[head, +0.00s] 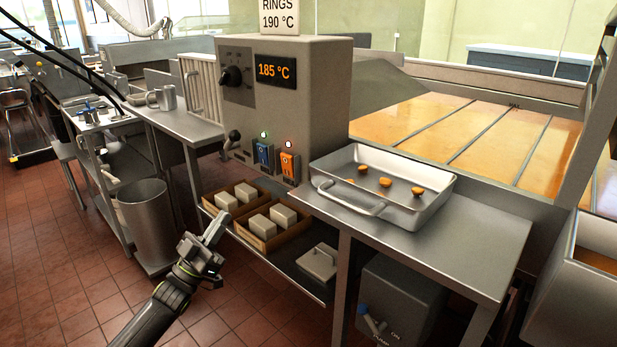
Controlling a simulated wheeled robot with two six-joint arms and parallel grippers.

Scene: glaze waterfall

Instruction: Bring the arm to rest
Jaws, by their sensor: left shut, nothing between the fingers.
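My left gripper (215,230) is shut and empty. It is in the lower left of the head view, above the tiled floor and in front of the low shelf under the counter. Its arm comes in from the bottom left. The fingers point up and to the right, and in the picture they overlap the edge of the shelf area. I cannot tell whether they touch it. My right gripper is not in view.
A grey control box (310,90) reads 185 °C, under a sign for rings at 190 °C. A metal tray (435,215) with several small brown pieces stands on the counter (470,262). Wooden crates (262,241) with pale blocks sit on the low shelf. A metal bin (146,222) stands left.

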